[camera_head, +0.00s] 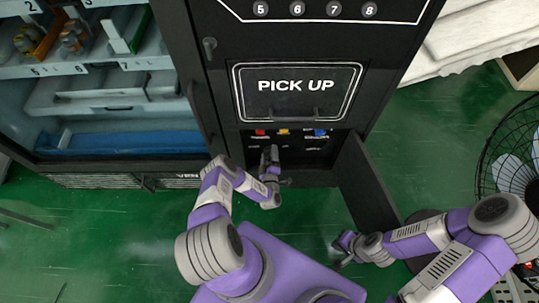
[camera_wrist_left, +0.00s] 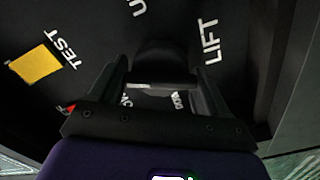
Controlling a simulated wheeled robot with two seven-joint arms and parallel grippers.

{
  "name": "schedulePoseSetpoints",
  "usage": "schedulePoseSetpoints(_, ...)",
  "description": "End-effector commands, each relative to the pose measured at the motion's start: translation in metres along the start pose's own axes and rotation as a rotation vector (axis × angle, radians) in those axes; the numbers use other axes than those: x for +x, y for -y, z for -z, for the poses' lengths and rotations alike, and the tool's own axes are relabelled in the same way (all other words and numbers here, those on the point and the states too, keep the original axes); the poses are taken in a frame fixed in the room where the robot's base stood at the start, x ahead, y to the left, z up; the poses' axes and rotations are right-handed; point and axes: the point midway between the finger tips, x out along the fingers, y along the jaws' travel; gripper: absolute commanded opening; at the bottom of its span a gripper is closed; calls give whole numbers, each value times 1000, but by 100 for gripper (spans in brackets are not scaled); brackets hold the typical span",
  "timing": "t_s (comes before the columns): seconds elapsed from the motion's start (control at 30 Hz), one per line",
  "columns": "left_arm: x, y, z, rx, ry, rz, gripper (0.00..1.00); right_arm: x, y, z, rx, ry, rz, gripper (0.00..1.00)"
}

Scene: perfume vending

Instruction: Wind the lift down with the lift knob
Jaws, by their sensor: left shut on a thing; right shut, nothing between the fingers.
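The lift knob (camera_wrist_left: 158,52) is a dark rounded shape in the left wrist view, beside the white LIFT label (camera_wrist_left: 208,42). My left gripper (camera_wrist_left: 162,72) is shut on it, with one finger on each side. In the head view my left gripper (camera_head: 270,156) reaches into the open compartment under the PICK UP flap and hides the knob. My right gripper (camera_head: 344,243) is shut and empty, low in front of the machine and clear of the panel. The knob's turn angle is too dark to tell.
The open compartment door (camera_head: 365,185) stands between my two arms. Red (camera_head: 260,132), yellow (camera_head: 283,131) and blue (camera_head: 320,132) controls line the panel. The PICK UP flap (camera_head: 297,92) is above. A fan (camera_head: 513,165) stands at the right. Green floor is free at the left.

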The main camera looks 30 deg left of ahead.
Motion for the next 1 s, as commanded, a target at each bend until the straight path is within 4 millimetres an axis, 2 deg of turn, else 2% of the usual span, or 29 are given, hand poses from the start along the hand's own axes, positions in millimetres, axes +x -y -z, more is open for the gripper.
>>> schedulePoseSetpoints(0.3,-2,0,-3,-152,9,1,46,0,0,0,0,0,0,0)
schedulePoseSetpoints(0.9,-2,0,-4,-191,9,1,46,0,0,0,0,0,0,0)
schedulePoseSetpoints(0.93,-2,0,-4,-190,9,1,78,0,0,0,0,0,0,0)
schedulePoseSetpoints(1.0,-2,0,-3,-190,8,0,89,0,0,0,0,0,0,0)
